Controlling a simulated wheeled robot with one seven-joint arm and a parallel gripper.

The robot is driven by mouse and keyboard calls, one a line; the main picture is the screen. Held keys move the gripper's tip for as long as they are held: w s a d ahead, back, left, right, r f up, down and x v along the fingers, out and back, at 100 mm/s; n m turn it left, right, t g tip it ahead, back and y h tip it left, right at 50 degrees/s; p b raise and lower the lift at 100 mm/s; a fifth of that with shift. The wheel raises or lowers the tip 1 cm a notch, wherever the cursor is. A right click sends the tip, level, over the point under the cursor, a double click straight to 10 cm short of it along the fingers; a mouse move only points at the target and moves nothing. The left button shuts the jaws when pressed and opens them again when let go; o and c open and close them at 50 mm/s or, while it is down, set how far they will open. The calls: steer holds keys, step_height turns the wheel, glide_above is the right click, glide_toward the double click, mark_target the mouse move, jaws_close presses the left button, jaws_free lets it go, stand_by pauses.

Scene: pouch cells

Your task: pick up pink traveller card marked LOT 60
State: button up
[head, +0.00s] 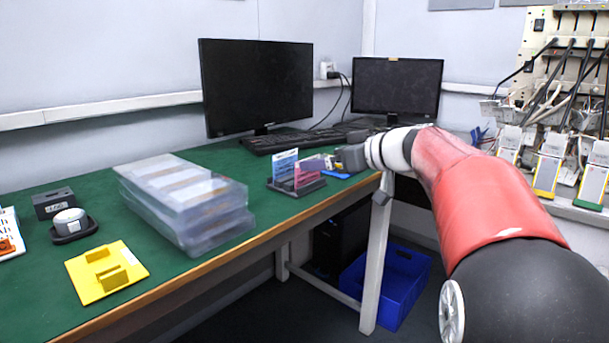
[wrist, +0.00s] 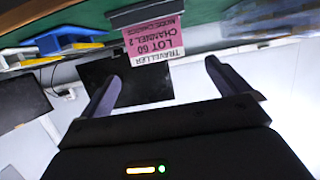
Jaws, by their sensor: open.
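In the wrist view, upside down, the pink traveller card (wrist: 152,42) reads LOT 60, CHANNEL 2. It stands in a dark holder (wrist: 146,14). My gripper (wrist: 162,70) is open and empty, with the card just beyond its fingertips and between their lines; I see no contact. In the head view, my gripper (head: 325,161) is at the right side of the dark card rack (head: 312,188). A pink card (head: 307,181) shows there, partly covered, its lettering too small to read. Light blue cards (head: 284,164) stand at the rack's left.
Clear stacked trays (head: 185,205) stand left of the rack, with a yellow fixture (head: 107,272) farther left. A keyboard (head: 285,140) and two monitors (head: 258,85) are behind. The table's front edge is close to the rack. Green tabletop between trays and rack is clear.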

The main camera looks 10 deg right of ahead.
mark_target(309, 158)
steer(key=x, duration=0.2)
steer(key=p+x, duration=0.1)
steer(key=x, duration=0.1)
steer(key=shift+w, duration=0.45)
steer(key=c, duration=1)
